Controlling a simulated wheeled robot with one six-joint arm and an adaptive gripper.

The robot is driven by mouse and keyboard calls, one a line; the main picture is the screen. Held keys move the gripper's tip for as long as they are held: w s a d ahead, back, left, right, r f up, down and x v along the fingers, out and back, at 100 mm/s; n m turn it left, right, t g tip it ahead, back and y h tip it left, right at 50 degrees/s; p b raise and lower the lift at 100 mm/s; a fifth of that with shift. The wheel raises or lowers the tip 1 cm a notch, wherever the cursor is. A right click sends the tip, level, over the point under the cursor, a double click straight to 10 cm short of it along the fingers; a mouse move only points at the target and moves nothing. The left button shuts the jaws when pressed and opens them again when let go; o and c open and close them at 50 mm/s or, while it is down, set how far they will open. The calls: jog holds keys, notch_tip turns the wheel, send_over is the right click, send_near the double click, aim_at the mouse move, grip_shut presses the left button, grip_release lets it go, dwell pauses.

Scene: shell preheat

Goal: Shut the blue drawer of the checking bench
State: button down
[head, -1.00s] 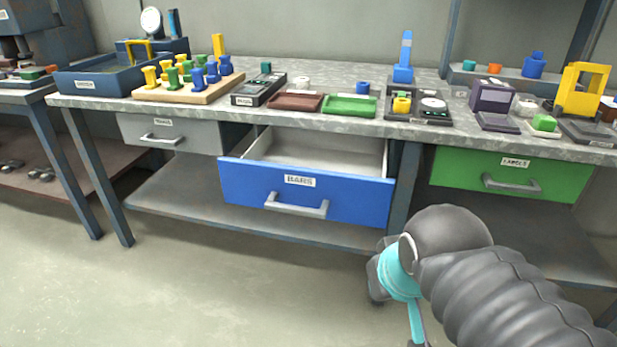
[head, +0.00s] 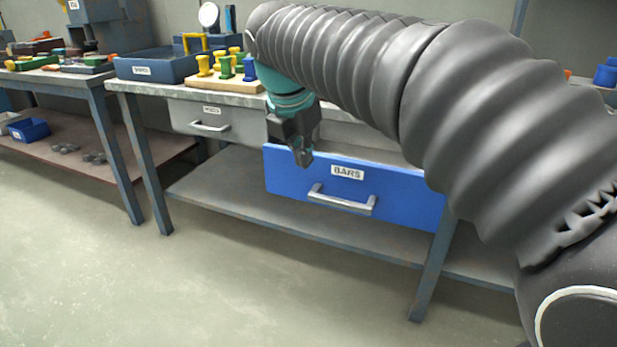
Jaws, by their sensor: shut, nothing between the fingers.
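The blue drawer (head: 405,196), labelled BARS, is in the head view under the checking bench (head: 240,97). Its front stands out from the bench, and a strip of its pale inside shows above the top edge. A grey bar handle (head: 341,201) crosses the front. My gripper (head: 303,160) points down, shut and empty, at the upper left part of the blue front, left of the BARS label. I cannot tell whether its tips touch the front. My arm hides much of the bench top and the drawer's upper right side.
A grey drawer (head: 215,120) sits to the left under the bench. The lower shelf (head: 235,190) runs beneath. A blue tray (head: 150,66) and a wooden peg board (head: 215,82) stand on top. The floor (head: 250,290) in front is clear.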

aim_at(305, 175)
jog(key=w+f+n, duration=0.1)
jog(key=w+f, duration=0.1)
jog(key=f, duration=0.1)
jog(key=w+f+b, duration=0.1)
jog(key=w+f, duration=0.2)
jog(key=w+f+n+b, duration=0.1)
jog(key=w+f, duration=0.1)
jog(key=f, duration=0.1)
jog(key=shift+w+a+f+n, duration=0.2)
jog(key=shift+n, duration=0.1)
jog(key=shift+w+d, duration=0.15)
jog(key=shift+w, duration=0.35)
